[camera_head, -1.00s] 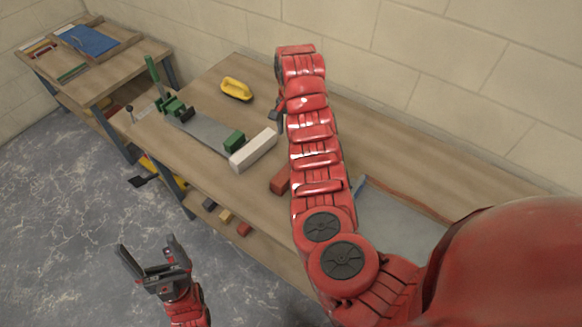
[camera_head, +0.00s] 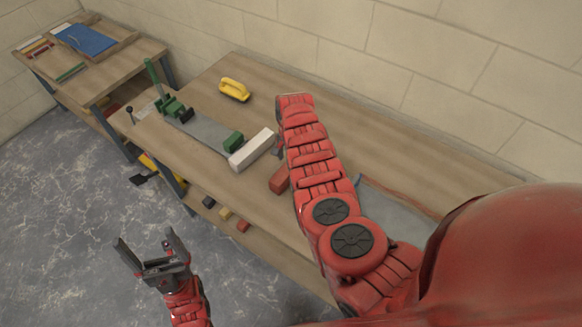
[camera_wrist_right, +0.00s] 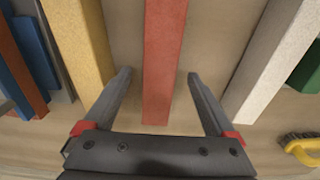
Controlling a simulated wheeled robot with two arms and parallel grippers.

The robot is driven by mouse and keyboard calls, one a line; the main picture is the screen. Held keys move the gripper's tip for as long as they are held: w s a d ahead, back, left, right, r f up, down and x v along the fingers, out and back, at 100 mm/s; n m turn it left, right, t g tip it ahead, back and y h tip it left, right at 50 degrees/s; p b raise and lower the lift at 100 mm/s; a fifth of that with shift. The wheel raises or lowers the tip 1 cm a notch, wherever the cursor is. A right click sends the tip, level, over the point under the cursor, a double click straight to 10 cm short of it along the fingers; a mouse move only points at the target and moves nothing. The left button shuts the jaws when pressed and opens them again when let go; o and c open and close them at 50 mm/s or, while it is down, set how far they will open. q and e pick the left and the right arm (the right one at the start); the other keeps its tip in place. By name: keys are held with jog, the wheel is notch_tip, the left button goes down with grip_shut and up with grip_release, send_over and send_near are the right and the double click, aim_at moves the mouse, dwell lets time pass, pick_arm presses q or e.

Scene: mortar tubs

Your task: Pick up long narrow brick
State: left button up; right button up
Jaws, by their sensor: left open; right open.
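A long narrow red brick (camera_wrist_right: 163,60) runs down the middle of the right wrist view. In the head view only its near end (camera_head: 279,180) shows on the workbench (camera_head: 330,100), beside my right arm, which hides the rest. My right gripper (camera_wrist_right: 158,74) is open, with one finger on each side of the red brick and a gap on both sides. I cannot tell its height above the brick. In the head view my right gripper is mostly hidden behind the arm. My left gripper (camera_head: 147,245) is open and empty, over the floor in front of the bench.
A yellow brick (camera_wrist_right: 78,45) lies left of the red one in the wrist view; a white brick (camera_wrist_right: 270,60) lies right. In the head view a green block (camera_head: 233,141) and a yellow-handled tool (camera_head: 235,89) are on the bench. Small blocks (camera_head: 226,214) lie on a lower shelf.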

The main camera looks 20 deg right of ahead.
jog(key=shift+f+b, duration=0.5)
jog(key=shift+f, duration=1)
grip_shut()
